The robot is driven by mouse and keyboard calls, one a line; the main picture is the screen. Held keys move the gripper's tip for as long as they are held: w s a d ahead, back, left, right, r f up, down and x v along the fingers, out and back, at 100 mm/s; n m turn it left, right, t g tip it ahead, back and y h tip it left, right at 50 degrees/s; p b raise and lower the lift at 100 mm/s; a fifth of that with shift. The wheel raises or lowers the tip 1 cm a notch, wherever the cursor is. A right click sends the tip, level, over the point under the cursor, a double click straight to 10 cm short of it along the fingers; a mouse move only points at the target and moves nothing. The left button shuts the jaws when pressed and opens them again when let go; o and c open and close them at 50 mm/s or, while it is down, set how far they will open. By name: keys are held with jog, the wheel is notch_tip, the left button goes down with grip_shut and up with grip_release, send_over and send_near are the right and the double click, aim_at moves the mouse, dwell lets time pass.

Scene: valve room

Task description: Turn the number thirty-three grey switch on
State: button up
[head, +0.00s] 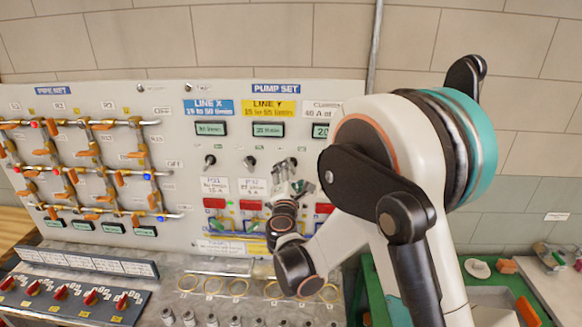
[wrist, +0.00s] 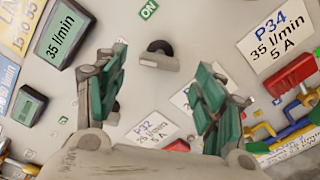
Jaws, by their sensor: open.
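A switch with a black rounded end on a grey base (wrist: 160,56) shows in the wrist view, between and beyond my fingertips. A white label (wrist: 184,98) below it is partly covered by my right finger, so its number is hidden; it sits between the labels P32 (wrist: 150,130) and P34 (wrist: 270,35). A green ON mark (wrist: 149,10) is above the switch. I cannot tell the switch's position. My gripper (wrist: 160,85) is open and empty, with one finger on each side below the switch, apparently not touching it. In the head view my gripper (head: 290,178) faces the panel and hides this switch.
A pipe board (head: 90,165) is further left. A bench with a red-switch box (head: 70,298) and several metal cylinders (head: 235,321) lies below.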

aim_at(291, 170)
jog(key=w, duration=0.5)
jog(key=shift+d, duration=0.1)
jog(key=c, duration=1.1)
